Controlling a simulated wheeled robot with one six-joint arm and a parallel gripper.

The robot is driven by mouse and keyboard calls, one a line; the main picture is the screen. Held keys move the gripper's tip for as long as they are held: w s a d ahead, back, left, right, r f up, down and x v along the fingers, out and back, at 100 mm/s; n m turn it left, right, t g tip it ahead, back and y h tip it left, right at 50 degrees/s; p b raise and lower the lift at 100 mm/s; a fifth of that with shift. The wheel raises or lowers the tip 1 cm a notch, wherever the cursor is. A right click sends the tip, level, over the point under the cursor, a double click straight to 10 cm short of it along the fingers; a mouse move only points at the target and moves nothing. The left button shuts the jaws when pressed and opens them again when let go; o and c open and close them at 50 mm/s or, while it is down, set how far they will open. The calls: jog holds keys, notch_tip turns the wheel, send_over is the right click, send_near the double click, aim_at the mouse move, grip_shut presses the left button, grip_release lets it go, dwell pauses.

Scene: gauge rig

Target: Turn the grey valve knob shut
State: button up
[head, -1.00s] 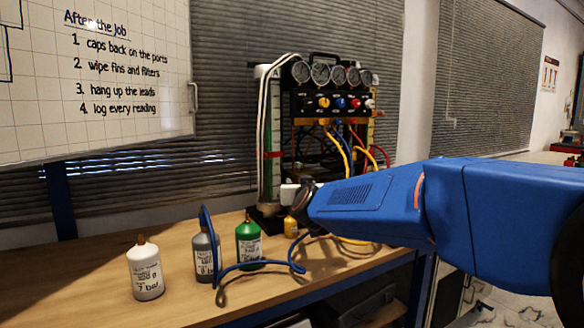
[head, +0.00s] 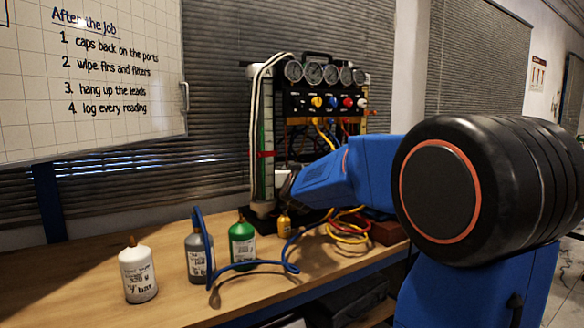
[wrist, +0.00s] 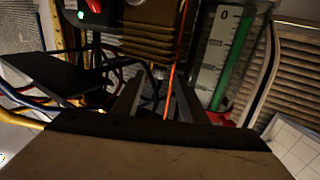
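The gauge rig (head: 327,102) stands on the bench in the head view, with a row of dials above several coloured knobs. I cannot pick out the grey valve knob for certain there. My gripper (head: 286,186) is low at the rig's left side, beside the tall tube with the green scale (head: 266,165), its tips mostly hidden by dark parts. In the wrist view my gripper (wrist: 157,100) has its two fingers apart. A small pale grey piece (wrist: 158,72) shows just beyond the gap, below a brown ribbed block (wrist: 153,35); I cannot tell whether it is the knob.
The green scale (wrist: 232,60) rises right of the fingers in the wrist view; cables and a dark panel (wrist: 50,75) lie left. White (head: 138,273), grey (head: 197,255), green (head: 242,243) and yellow (head: 284,225) bottles and a blue hose (head: 255,265) are on the bench.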

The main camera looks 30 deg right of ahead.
jog(key=x, duration=0.6)
jog(key=shift+w+d, duration=0.15)
jog(key=shift+w, duration=0.1)
grip_shut()
